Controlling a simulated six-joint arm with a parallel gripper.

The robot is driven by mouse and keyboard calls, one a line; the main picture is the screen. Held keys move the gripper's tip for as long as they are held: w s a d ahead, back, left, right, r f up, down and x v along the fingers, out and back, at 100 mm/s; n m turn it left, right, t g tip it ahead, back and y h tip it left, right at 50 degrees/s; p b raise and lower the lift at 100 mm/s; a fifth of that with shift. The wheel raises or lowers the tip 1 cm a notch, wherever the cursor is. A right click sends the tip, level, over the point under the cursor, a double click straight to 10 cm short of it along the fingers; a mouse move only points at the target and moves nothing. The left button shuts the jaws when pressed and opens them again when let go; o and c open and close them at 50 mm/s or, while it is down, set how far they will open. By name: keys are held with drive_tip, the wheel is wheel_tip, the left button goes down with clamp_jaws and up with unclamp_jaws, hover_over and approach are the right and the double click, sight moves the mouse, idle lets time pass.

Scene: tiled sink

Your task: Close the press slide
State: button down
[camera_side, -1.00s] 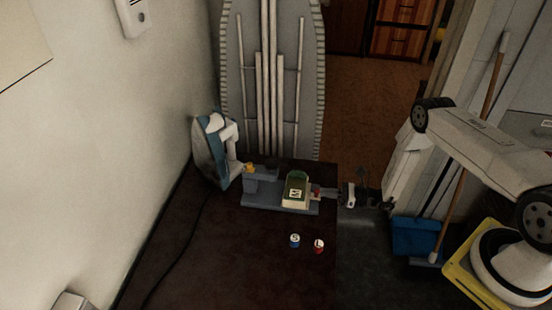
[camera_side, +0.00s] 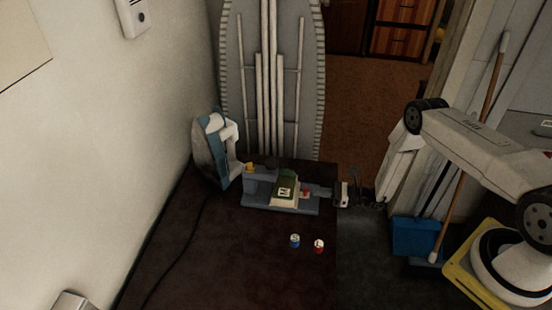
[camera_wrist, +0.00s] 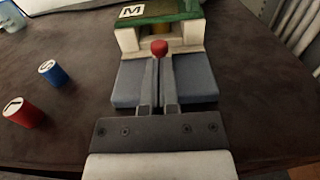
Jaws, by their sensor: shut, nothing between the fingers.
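The press has a grey-blue base (camera_side: 300,209) lying on the dark table. Its slide (camera_side: 285,192), cream with a green top and an M label, sits on the base, close to the upright block (camera_side: 254,184) at the left end. In the wrist view the slide (camera_wrist: 160,12) is straight ahead with its red knob (camera_wrist: 160,47) facing me. My gripper (camera_side: 316,190) reaches in from the right. In the wrist view my gripper (camera_wrist: 161,62) is shut and empty, its fingertips at the knob, apparently touching it. Any gap left of the slide is hard to judge.
A blue cylinder (camera_side: 295,241) and a red cylinder (camera_side: 319,246) stand in front of the press. A clothes iron (camera_side: 213,150) stands behind left, its cord running along the wall. An ironing board (camera_side: 270,80) leans behind.

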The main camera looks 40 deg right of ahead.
drive_tip(key=v, duration=1.2)
drive_tip(key=shift+s+d, duration=0.2)
drive_tip(key=shift+r, duration=0.1)
wheel_tip(320, 180, up, 8)
drive_tip(key=w+a+g+h, duration=0.2)
drive_tip(key=g+h, duration=0.4)
drive_tip(key=shift+r, duration=0.2)
drive_tip(key=shift+f, duration=0.15)
